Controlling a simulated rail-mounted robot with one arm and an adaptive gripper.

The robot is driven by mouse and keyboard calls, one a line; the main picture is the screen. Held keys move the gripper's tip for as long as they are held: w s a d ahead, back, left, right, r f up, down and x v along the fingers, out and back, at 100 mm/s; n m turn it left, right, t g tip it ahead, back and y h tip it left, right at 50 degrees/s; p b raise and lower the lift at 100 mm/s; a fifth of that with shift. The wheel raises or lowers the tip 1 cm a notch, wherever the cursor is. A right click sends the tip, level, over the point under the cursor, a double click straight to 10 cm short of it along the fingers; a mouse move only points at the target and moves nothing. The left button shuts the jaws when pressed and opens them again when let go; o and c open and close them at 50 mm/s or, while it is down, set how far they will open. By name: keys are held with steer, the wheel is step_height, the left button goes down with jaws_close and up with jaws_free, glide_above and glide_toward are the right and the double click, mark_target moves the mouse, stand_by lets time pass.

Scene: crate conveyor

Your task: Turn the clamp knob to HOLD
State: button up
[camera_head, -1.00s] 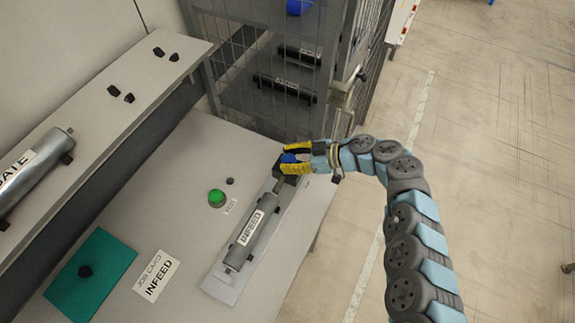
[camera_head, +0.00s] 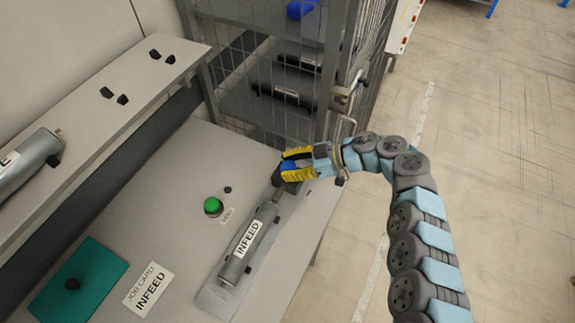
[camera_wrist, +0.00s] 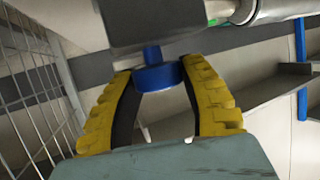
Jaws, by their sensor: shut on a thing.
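The clamp knob is a round blue knob (camera_wrist: 157,77) on a short blue stem under a dark grey block (camera_wrist: 155,22) in the wrist view. My gripper (camera_wrist: 158,84) has its yellow-ribbed fingers on either side of the knob, shut on it. In the head view my gripper (camera_head: 292,165) is at the upper end of the INFEED cylinder (camera_head: 249,238), over the dark block there. The fingers mostly cover the knob in that view. No HOLD mark is readable, and I cannot tell which way the knob points.
A green button (camera_head: 213,206) and an INFEED job card (camera_head: 148,289) lie left of the cylinder. A teal mat (camera_head: 90,283) is at lower left. A raised shelf (camera_head: 110,130) runs along the left. A wire-mesh cage (camera_head: 345,75) stands behind; open floor lies right.

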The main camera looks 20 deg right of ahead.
steer(key=o, duration=1.2)
steer(key=shift+s+d+f, duration=0.1)
steer(key=shift+d, duration=0.1)
steer(key=shift+a, duration=0.1)
steer(key=v, duration=1.2)
